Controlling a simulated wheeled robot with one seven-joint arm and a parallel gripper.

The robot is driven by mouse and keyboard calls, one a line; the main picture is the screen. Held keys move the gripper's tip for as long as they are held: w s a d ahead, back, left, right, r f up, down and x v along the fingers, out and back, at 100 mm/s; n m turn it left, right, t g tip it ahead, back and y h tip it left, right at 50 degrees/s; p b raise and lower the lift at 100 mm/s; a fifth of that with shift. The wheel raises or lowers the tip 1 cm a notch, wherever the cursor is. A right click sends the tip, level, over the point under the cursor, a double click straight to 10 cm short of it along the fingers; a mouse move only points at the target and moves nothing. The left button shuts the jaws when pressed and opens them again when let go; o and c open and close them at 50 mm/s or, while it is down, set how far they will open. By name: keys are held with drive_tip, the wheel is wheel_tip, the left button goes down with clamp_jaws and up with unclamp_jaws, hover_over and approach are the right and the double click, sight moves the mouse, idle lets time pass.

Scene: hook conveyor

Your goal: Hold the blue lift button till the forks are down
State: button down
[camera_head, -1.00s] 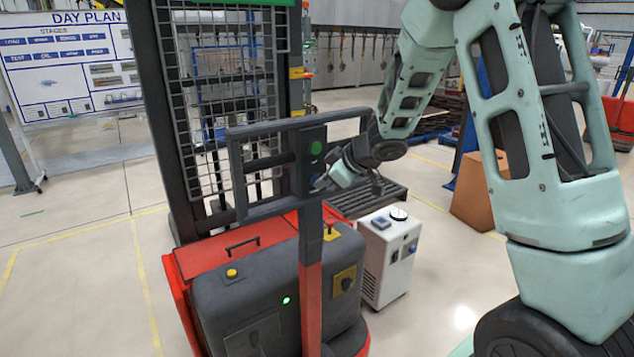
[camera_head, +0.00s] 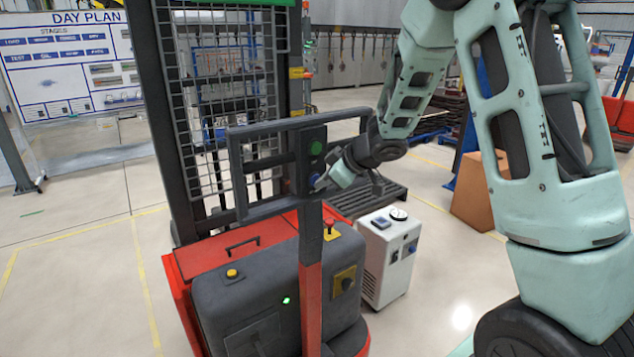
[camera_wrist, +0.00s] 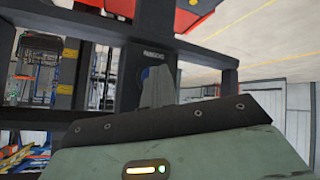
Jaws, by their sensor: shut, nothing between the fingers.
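The blue lift button (camera_head: 313,179) is on the dark control box (camera_head: 306,162) at the top of the red-and-black post of the stacker truck, below a green button (camera_head: 316,147). My gripper (camera_head: 321,184) is shut and empty, with its tips at the blue button, partly covering it. Whether the tips press it in, I cannot tell. In the wrist view my shut fingers (camera_wrist: 157,88) point at the dark control box, and they hide most of the button's place. The forks are hidden behind the truck's mast and body.
The handle frame (camera_head: 240,180) and mesh mast (camera_head: 228,100) stand close around the box. A red knob (camera_head: 329,226) and a yellow button (camera_head: 232,273) sit on the truck's body. A white cabinet (camera_head: 388,255) and a cardboard box (camera_head: 474,190) stand to the right.

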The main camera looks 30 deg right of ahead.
drive_tip(key=shift+s, duration=0.8)
drive_tip(key=s, duration=0.5)
drive_tip(key=shift+d, duration=0.1)
idle(0.9)
